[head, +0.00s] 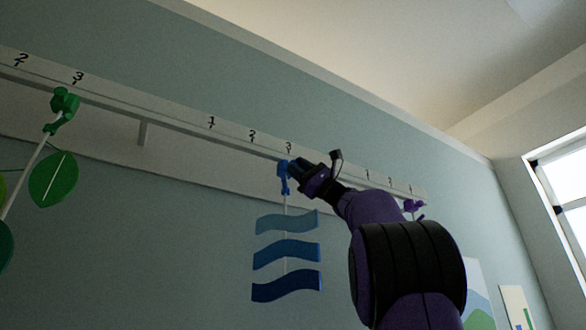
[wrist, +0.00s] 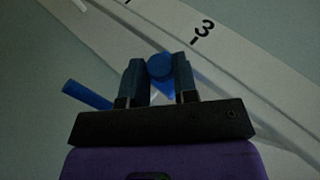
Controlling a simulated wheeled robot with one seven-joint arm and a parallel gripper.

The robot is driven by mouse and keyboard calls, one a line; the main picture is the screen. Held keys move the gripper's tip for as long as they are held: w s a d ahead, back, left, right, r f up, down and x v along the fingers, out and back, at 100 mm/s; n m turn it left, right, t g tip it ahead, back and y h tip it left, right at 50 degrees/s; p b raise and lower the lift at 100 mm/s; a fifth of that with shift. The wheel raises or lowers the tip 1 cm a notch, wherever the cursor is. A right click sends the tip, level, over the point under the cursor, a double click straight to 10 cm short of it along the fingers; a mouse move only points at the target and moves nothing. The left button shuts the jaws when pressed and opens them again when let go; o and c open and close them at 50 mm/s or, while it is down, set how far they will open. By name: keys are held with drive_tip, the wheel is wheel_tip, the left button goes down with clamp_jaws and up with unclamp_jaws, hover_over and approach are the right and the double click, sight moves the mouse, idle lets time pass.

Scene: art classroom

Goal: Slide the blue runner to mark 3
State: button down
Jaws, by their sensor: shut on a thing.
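The blue runner (head: 284,170) hangs on the white rail in the head view, with three wavy blue panels (head: 286,254) on a rod below it. My gripper (head: 293,167) is at the runner from the right. In the wrist view, my gripper (wrist: 159,75) is shut on the runner's round blue knob (wrist: 160,65), one finger on each side. The middle mark 3 (head: 289,147) is just above the runner, which looks slightly left of it; I cannot tell if they line up exactly. It also shows in the wrist view (wrist: 203,29), up and right of the knob.
A green runner (head: 65,103) with leaves hangs near the left mark 3 (head: 78,77). A purple runner (head: 411,205) hangs at the right end, partly behind my arm. The rail (head: 180,118) is bare between the green and blue runners.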

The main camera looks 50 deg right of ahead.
drive_tip(key=c, duration=0.9)
unclamp_jaws()
drive_tip(key=shift+f, duration=0.1)
drive_tip(key=v, duration=1)
drive_tip(key=shift+s+d+f, duration=0.15)
drive_tip(key=shift+s+f, duration=0.05)
drive_tip(key=shift+s, duration=0.05)
